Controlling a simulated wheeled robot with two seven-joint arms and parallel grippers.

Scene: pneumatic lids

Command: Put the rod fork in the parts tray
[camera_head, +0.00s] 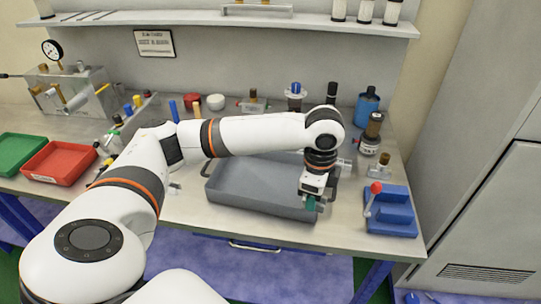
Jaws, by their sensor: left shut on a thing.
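A wide grey tray (235,201), which looks like the parts tray, lies on the middle of the bench. My left arm reaches across from the left. My left gripper (312,203) points down at the tray's right end, close to its front right corner. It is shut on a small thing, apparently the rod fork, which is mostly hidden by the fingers. A dark teal bit shows at the fingertips. I cannot tell whether the held thing touches the tray. My right gripper is not in view.
A blue block fixture with a red-knobbed lever (390,212) stands to the right of the tray. A red bin (60,163) and a green bin (22,154) are at the left. Bottles, caps and fittings line the back, including a blue canister (367,109).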

